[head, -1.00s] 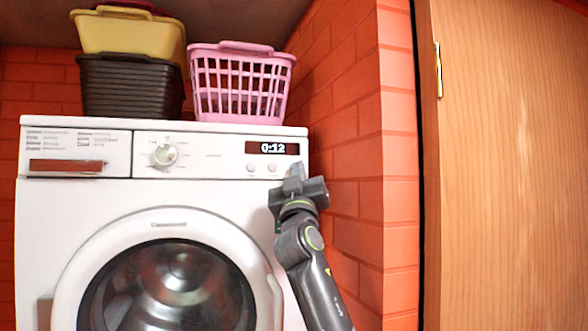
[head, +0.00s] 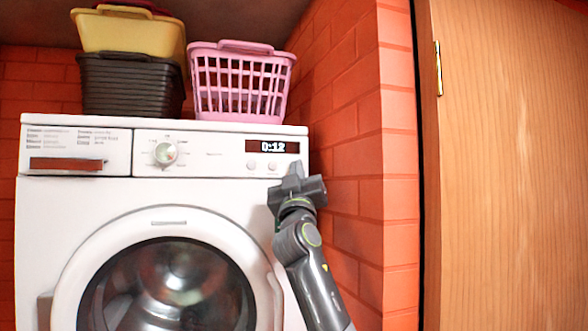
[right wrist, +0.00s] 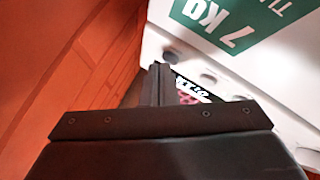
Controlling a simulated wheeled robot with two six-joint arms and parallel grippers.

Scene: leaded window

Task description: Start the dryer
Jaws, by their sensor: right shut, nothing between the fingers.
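The white front-loading dryer (head: 150,190) stands at left in the head view, its round glass door (head: 175,285) shut. Its panel has a dial (head: 165,153), a lit display (head: 272,147) reading 0:12, and two small round buttons (head: 262,166) below the display. My right gripper (head: 294,168) is shut and empty at the panel's right end, beside the right-hand button. In the right wrist view the closed fingers (right wrist: 160,80) point at the panel and partly cover the display (right wrist: 190,90). I cannot tell whether they touch a button. My left gripper is not in view.
A pink basket (head: 240,85), a dark basket (head: 130,88) and a yellow basket (head: 128,32) are on top of the machine. An orange brick wall (head: 350,150) stands close to the right of my right gripper, with a wooden door (head: 510,170) beyond. A green 7 Kg label (right wrist: 225,20) shows in the wrist view.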

